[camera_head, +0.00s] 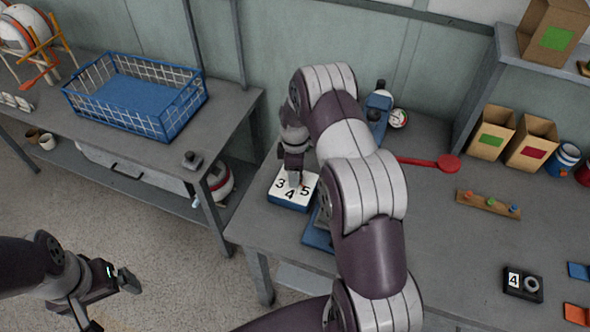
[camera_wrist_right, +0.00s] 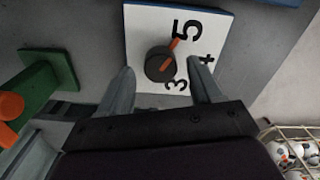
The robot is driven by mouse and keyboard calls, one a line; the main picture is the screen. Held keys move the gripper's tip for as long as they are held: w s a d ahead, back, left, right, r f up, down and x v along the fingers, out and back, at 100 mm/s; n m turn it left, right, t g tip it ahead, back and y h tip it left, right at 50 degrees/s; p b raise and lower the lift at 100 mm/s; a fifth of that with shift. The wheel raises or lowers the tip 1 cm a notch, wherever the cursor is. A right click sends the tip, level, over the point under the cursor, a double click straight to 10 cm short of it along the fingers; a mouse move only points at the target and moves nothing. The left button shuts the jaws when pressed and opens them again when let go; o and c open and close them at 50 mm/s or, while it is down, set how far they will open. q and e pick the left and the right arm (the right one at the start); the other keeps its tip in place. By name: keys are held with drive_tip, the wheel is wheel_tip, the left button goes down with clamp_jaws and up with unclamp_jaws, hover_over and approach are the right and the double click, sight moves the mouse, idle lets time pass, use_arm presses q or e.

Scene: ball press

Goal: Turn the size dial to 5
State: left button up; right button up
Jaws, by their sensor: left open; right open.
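The size dial (camera_wrist_right: 160,64) is a dark round knob with an orange pointer on a white plate (camera_wrist_right: 143,22) marked 3, 4 and 5. In the right wrist view the pointer is directed roughly toward the 5. In the head view the plate (camera_head: 279,196) tops a blue block at the table's left end, and my gripper partly hides the knob. My right gripper (camera_wrist_right: 164,82) is open, with one finger on either side of the knob; contact cannot be told. My left gripper (camera_head: 112,301) is open and empty over the floor at lower left.
A blue wire basket (camera_head: 135,95) stands on the left table. A gauge (camera_head: 398,118) and a red lever (camera_head: 440,163) are behind my right arm. A small box showing 4 (camera_head: 514,281), a peg strip (camera_head: 488,204) and cardboard bins (camera_head: 493,132) are on the right.

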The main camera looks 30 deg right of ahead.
wheel_tip(320, 180, up, 12)
drive_tip(key=b, duration=0.1)
drive_tip(key=shift+r+b, duration=0.2)
drive_tip(key=shift+b, duration=0.2)
